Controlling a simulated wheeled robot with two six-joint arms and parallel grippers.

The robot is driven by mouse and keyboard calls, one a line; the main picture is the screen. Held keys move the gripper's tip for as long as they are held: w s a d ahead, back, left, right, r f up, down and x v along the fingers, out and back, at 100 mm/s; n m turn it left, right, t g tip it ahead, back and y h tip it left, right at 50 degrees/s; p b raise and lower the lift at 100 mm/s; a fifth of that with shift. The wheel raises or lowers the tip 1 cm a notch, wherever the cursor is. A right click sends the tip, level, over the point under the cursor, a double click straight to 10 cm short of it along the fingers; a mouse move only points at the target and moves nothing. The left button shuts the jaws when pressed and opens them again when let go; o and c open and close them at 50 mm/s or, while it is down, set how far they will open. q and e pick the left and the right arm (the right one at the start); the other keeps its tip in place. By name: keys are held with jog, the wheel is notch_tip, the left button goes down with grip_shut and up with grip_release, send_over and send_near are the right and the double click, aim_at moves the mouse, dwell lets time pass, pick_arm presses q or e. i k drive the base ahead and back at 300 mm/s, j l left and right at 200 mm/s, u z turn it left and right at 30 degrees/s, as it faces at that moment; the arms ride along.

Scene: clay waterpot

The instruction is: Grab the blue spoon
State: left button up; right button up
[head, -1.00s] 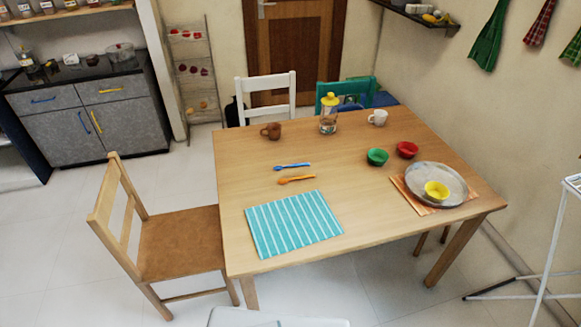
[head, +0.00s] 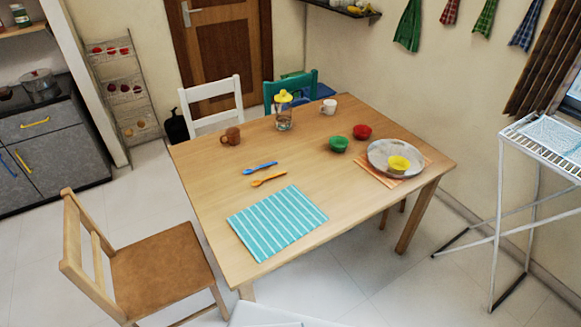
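The blue spoon (head: 260,168) lies on the wooden table (head: 330,185), left of its middle in the head view. An orange spoon (head: 269,180) lies just in front of it, apart from it. Nothing covers the blue spoon. Neither of my grippers shows in the head view.
A striped turquoise mat (head: 277,222) lies near the table's front edge. A wooden chair (head: 165,265) is at the table's left side.

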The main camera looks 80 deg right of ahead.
aim_at(247, 172)
jog(key=i+z, duration=0.1)
jog(key=z, duration=0.4)
jog(key=i+j+z, duration=0.1)
jog(key=z, duration=0.35)
jog(key=i+j+z, duration=0.1)
jog(key=z, duration=0.4)
jog(key=i+j+z, duration=0.1)
jog(key=z, duration=0.35)
jog(key=i+j+z, duration=0.1)
jog(key=z, duration=0.4)
jog(key=i+j+z, duration=0.15)
jog(key=z, duration=0.35)
jog(key=i+j+z, duration=0.1)
jog(key=j+z, duration=0.2)
jog(key=z, duration=0.15)
jog(key=j+z, duration=0.25)
jog(key=z, duration=0.25)
